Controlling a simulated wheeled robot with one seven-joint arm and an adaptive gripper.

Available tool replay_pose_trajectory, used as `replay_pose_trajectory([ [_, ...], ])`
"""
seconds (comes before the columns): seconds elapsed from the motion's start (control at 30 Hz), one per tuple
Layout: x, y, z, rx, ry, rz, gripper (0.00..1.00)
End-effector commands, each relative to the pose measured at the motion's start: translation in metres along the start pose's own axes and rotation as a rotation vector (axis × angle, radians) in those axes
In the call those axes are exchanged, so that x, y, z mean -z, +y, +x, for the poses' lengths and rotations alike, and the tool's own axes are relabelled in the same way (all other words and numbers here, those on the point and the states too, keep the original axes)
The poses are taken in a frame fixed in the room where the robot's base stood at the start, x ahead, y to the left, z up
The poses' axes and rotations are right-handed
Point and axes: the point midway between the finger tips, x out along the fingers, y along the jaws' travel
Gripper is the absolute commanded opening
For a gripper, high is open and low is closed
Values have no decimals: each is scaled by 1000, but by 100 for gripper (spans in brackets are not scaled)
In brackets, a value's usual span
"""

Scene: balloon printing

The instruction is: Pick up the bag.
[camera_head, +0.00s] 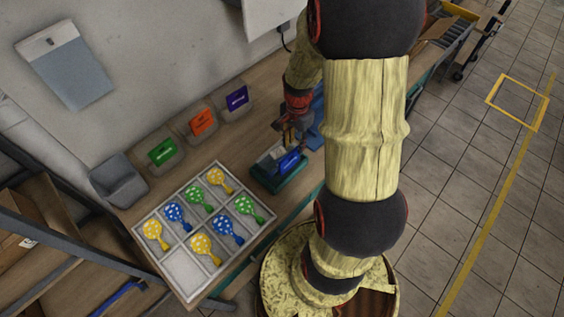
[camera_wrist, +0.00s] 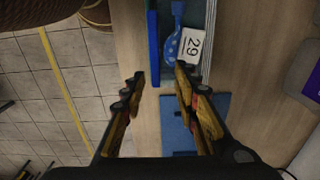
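I cannot tell for sure which thing is the bag. My gripper (camera_wrist: 160,78) is open, with nothing between its fingers. In the head view my gripper (camera_head: 291,132) is above the table, just beyond a teal tray (camera_head: 284,185) with a blue item in it. In the wrist view a blue spotted balloon-shaped piece (camera_wrist: 172,45) and a white card marked 29 (camera_wrist: 190,46) lie in a container beyond the fingertips. A flat blue piece (camera_wrist: 179,128) lies on the table, partly hidden by the right finger.
A white divided tray (camera_head: 183,269) holds several yellow, blue and green spotted balloon shapes. Green (camera_head: 162,152), orange (camera_head: 202,120) and purple (camera_head: 237,98) labelled holders stand by the wall, near a grey bin (camera_head: 119,181). The tiled floor right of the table is mostly clear.

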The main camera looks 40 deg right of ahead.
Motion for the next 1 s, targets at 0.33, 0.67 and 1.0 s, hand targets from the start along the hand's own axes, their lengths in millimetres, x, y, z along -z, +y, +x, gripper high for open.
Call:
replay_pose_trajectory([
  [0.33,-7,6,45,-2,-1,-1,30],
  [0.67,-7,6,50,0,0,-2,30],
  [1.0,-7,6,50,0,0,-2,11],
])
